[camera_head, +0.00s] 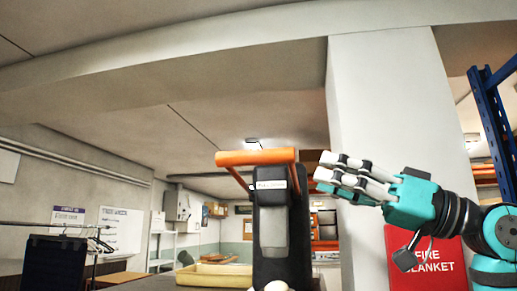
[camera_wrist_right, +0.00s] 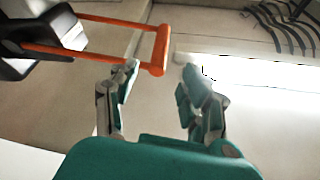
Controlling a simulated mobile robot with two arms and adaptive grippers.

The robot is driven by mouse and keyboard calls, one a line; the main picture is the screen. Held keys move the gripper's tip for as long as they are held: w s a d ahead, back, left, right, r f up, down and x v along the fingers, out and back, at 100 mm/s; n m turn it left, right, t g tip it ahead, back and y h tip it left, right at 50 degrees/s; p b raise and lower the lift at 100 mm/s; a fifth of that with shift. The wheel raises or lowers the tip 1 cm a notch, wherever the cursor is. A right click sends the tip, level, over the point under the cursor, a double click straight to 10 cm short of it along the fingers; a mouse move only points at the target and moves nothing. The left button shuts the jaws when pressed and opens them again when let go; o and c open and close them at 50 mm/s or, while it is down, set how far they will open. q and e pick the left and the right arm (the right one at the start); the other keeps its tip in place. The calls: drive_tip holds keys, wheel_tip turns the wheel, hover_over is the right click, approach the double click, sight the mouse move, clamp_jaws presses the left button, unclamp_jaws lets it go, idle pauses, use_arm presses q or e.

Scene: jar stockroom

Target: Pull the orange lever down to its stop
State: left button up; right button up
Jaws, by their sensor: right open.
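The orange lever (camera_head: 256,157) is a U-shaped handle on a black device (camera_head: 272,228) with a grey front panel and a small label. Its crossbar is raised at the top of the device. My right gripper (camera_head: 325,172) is open, to the right of the lever in the head view. In the right wrist view the orange lever (camera_wrist_right: 160,48) comes in from the upper left, and one end of its crossbar appears between the two spread fingertips. I cannot tell whether they touch it. My left gripper is not in view.
A white pillar (camera_head: 380,120) with a red fire blanket box (camera_head: 440,262) stands behind my right arm. Blue racking (camera_head: 492,115) is at the far right. A yellow tray (camera_head: 213,276) lies left of the device, and a black bin (camera_head: 53,265) stands further left.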

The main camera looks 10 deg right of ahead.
sight(272, 163)
drive_tip(key=p+x, duration=0.1)
drive_tip(key=x, duration=0.4)
drive_tip(key=shift+s+a, duration=0.1)
drive_tip(key=shift+a, duration=0.15)
drive_tip(key=p+x, duration=0.3)
drive_tip(key=x, duration=0.3)
drive_tip(key=shift+x, duration=0.85)
drive_tip(key=shift+f, duration=0.15)
drive_tip(key=shift+c, duration=1.3)
drive_tip(key=c, duration=0.7)
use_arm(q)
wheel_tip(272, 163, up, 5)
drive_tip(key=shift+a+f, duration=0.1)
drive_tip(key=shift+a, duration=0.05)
use_arm(e)
clamp_jaws()
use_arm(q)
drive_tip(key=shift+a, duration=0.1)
